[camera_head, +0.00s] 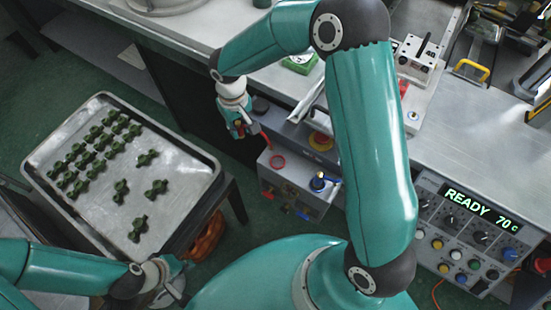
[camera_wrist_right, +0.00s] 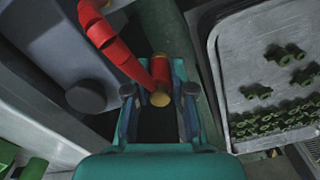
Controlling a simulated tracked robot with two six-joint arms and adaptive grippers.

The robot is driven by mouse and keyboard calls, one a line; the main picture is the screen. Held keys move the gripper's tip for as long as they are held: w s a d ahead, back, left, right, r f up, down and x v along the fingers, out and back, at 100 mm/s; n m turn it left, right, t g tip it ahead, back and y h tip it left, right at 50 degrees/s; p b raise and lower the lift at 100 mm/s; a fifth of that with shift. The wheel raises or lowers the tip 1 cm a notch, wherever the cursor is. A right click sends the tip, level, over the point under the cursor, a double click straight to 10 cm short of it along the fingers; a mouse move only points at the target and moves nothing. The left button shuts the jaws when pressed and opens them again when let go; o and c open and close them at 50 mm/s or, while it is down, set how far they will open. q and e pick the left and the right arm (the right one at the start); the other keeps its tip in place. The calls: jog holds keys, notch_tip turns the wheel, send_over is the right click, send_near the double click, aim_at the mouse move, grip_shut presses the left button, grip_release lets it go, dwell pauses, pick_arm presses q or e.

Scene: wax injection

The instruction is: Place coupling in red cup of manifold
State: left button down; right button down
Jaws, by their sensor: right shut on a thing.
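The coupling (camera_wrist_right: 160,70) is a short red cylinder with gold-coloured ends. My right gripper (camera_head: 242,127) is shut on it, and in the right wrist view the coupling sits between the two fingers. A red segmented tube (camera_wrist_right: 117,48) reaches down to its left side; I cannot tell if they are joined. The manifold (camera_head: 291,187) is a grey box below and right of the right gripper in the head view.
A metal tray (camera_head: 205,180) with several green parts stands at the left and also shows in the right wrist view (camera_wrist_right: 222,90). A control panel (camera_head: 470,235) reading READY 70 is at the right. A worktop (camera_head: 180,35) runs behind the manifold.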

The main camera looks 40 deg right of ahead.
jog(key=shift+s+d, duration=0.1)
jog(key=shift+d, duration=0.2)
jog(key=shift+r, duration=0.15)
jog(key=shift+s+d+r, duration=0.1)
jog(key=shift+d+r, duration=0.1)
jog(key=shift+r, duration=0.1)
jog(key=s+d+r+n+b, duration=0.2)
jog(key=s+d+r+n, duration=0.2)
jog(key=s+r+n, duration=0.55)
jog(key=f, duration=0.3)
jog(key=f+m+b, duration=0.1)
jog(key=f, duration=0.3)
jog(key=f+m, duration=0.1)
jog(key=f, duration=0.3)
jog(key=shift+s+d, duration=0.2)
jog(key=shift+s, duration=0.15)
jog(key=shift+f+b, duration=0.45)
jog(key=shift+f, duration=1.8)
